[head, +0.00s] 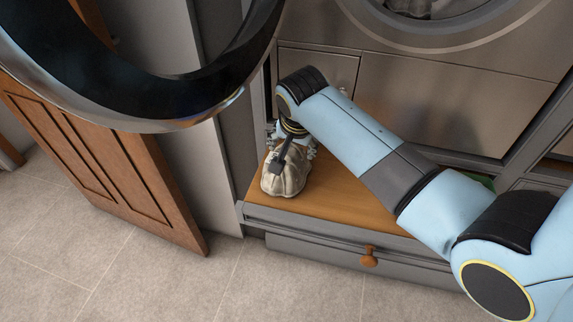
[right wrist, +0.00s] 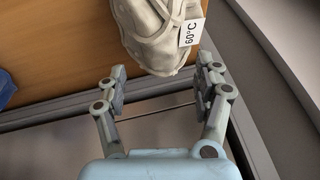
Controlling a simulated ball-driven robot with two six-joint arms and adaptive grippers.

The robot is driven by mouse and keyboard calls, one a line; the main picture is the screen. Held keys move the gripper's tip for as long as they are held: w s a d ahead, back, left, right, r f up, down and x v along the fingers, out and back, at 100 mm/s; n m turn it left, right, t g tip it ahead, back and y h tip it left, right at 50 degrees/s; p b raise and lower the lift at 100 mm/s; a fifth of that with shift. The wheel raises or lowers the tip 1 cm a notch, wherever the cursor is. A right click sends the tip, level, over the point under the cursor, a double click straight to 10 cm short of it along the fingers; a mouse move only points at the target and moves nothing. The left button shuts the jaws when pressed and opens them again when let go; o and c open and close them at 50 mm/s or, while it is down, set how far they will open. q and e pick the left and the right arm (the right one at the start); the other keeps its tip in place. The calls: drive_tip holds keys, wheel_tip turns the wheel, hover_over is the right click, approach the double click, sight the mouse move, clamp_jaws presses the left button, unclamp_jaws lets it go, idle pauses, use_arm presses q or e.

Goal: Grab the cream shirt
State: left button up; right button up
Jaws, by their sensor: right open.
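The cream shirt (head: 288,178) is a crumpled bundle at the left end of the wooden bench top (head: 340,197). It also shows at the top of the right wrist view (right wrist: 150,38), with a white tag (right wrist: 191,32) reading "60°C". My right gripper (head: 290,145) is over the shirt in the head view, partly hidden by its own wrist. In the right wrist view my right gripper (right wrist: 163,78) is open and empty, with the shirt just beyond and between the fingertips. I cannot tell whether they touch. My left gripper is not in view.
A grey drawer (head: 330,252) with an orange-brown knob (head: 369,257) is under the bench top. A grey side panel stands to the left, and a brown panelled door (head: 110,165) is left of it. A blue item (right wrist: 5,88) shows at the wrist view's left edge.

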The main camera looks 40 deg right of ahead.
sight(293, 151)
drive_tip(key=shift+x, duration=1.45)
drive_tip(key=shift+s+f, duration=0.1)
drive_tip(key=shift+f, duration=0.15)
drive_tip(key=shift+c, duration=0.3)
clamp_jaws()
